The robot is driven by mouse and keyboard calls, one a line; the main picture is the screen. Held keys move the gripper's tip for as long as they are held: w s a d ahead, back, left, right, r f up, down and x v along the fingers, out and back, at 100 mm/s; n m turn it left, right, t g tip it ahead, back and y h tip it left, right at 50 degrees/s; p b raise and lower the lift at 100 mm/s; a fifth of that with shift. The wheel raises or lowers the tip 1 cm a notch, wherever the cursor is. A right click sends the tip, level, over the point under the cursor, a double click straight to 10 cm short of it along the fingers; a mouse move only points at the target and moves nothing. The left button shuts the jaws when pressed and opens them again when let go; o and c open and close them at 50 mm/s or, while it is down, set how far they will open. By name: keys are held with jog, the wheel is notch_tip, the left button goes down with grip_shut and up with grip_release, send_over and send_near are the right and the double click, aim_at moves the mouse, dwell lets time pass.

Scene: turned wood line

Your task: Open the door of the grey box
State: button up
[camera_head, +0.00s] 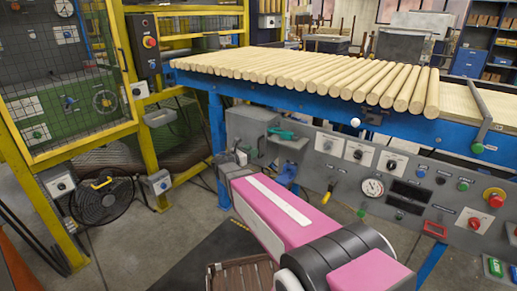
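A grey box (250,120) sits under the blue-framed table, left of the control panel. A green handle (281,133) shows on its front. I cannot tell for sure whether its door is shut or ajar. My pink and black arm reaches from the lower right toward the box. My gripper (240,156) is at the arm's far end, in front of the box's lower left part and left of the green handle. It is small and partly hidden by the arm, so its fingers and any contact with the box are unclear.
Wooden rods (330,72) lie in a row on the table. A grey control panel (400,185) with knobs and gauges is on the right. A yellow-framed cage (150,150) and a black fan (101,196) stand left. Some floor (150,245) is open at lower left.

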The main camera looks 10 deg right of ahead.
jog(key=shift+x, duration=2.5)
grip_shut()
